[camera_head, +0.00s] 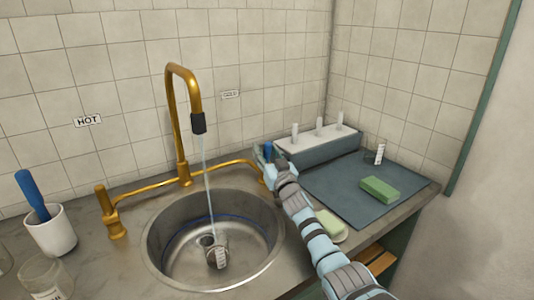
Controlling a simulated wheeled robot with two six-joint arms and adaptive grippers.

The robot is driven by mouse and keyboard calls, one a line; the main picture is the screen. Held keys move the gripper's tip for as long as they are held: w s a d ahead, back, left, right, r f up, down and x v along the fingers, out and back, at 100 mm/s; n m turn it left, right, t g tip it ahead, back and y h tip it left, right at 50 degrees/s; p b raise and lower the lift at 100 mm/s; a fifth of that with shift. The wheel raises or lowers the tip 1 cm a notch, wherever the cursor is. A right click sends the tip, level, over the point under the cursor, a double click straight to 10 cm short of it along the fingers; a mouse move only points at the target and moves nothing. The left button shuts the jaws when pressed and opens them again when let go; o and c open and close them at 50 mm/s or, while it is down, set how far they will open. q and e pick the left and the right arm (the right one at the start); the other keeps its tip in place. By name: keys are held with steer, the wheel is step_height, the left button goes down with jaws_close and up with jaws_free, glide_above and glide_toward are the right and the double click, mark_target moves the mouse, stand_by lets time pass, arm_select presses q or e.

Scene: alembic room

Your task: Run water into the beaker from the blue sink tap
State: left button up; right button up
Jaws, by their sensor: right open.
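A gold spout (185,100) with a dark nozzle arches over the round metal sink (165,255). A thin stream of water (207,180) runs from the nozzle into the sink. A small clear beaker (218,254) with a label stands on the sink floor, where the stream comes down. How full it is cannot be made out. The blue tap (268,149) is at the right end of the gold pipe. My right gripper (262,158) is open right at the blue tap; my wrist hides the tap's lower part. My left gripper is not in view.
A gold tap (108,208) stands left of the sink below the HOT sign. A white cup (50,232) with a blue-handled tool and a glass jar (45,277) stand at left. At right are a pegged rack (318,143), dark mat (345,200), green block (380,189) and soap (330,224).

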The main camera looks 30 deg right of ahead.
steer(key=shift+s+a+f, duration=0.1)
steer(key=shift+s+f, duration=0.05)
steer(key=shift+s, duration=0.4)
steer(key=r+v, duration=0.2)
steer(key=v, duration=0.9)
steer(key=shift+s, duration=0.6)
steer(key=shift+r, duration=0.2)
